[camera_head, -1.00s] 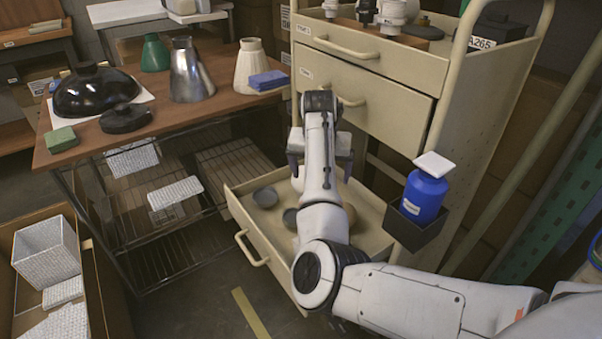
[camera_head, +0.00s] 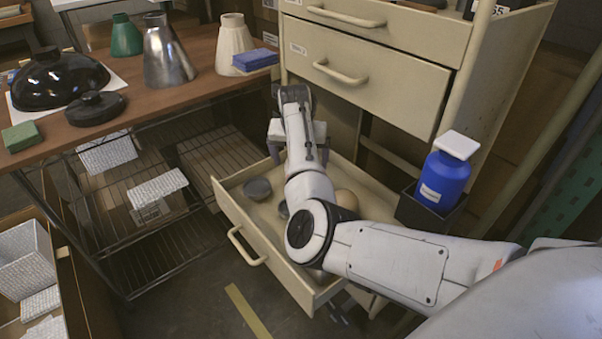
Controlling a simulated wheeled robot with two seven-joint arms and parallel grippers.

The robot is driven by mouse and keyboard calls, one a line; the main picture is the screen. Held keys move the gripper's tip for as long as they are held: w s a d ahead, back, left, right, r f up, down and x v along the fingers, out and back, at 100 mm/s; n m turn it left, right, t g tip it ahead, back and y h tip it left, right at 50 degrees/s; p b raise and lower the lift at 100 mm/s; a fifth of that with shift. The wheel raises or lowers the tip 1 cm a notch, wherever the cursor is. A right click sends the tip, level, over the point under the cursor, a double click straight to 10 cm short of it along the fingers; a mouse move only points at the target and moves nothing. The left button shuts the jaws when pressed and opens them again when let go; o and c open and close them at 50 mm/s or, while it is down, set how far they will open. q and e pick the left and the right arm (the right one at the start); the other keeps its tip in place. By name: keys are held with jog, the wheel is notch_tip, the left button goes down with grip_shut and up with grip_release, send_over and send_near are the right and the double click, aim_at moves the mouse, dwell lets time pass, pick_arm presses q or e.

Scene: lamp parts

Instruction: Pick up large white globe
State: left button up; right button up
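No clearly white globe shows. My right gripper (camera_head: 298,150) is over the back part of the drawer, with its two dark fingers wide apart. The arm hides the space between and below the fingers, and nothing held shows. My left gripper is not in view.
A grey bowl (camera_head: 258,188) lies in the drawer's left side. Shut drawers (camera_head: 365,80) rise behind the gripper. A blue bottle (camera_head: 443,180) with a white lid stands in a black holder at the right. Lampshades stand on the wooden table (camera_head: 200,98) at the left.

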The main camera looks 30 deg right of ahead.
jog(key=shift+x, duration=1)
jog(key=shift+r, duration=0.1)
jog(key=c, duration=1.1)
